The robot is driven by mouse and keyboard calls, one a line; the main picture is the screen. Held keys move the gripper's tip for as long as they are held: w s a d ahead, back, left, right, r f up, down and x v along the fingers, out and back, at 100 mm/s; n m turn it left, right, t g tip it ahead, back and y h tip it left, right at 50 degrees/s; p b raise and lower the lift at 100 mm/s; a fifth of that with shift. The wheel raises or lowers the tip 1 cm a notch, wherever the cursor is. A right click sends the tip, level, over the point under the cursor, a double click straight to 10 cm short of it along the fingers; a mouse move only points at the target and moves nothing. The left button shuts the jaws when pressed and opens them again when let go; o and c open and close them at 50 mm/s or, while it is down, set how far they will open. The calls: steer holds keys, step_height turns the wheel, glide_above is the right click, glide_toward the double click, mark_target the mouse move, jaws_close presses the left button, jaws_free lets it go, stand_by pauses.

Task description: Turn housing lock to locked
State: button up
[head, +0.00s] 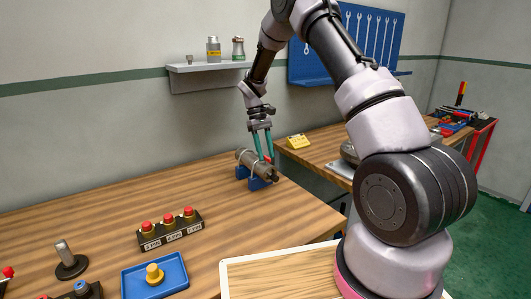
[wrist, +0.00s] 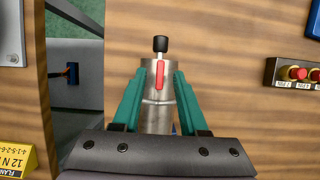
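A grey metal cylindrical housing (head: 247,158) lies in a blue vise (head: 260,184) near the far edge of the wooden workbench. In the wrist view the housing (wrist: 157,120) points up the picture, with a black knob (wrist: 160,44) at its far end. A red lever (wrist: 160,75), apparently the housing lock, lies along the housing's axis on its top. My gripper (wrist: 161,74) is above it with its teal fingers apart, one on each side of the lever. The fingers look open and empty; whether they touch the housing cannot be told.
A box with red buttons (head: 170,232) and a blue tray (head: 130,278) with a yellow part stand nearer on the bench (head: 80,215). A second bench with a yellow sign (head: 298,141) lies beyond a gap. A wall shelf (head: 205,67) is behind.

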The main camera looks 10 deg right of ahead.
steer(key=v, duration=1)
steer(key=shift+w+r, duration=0.25)
steer(key=shift+r, duration=0.1)
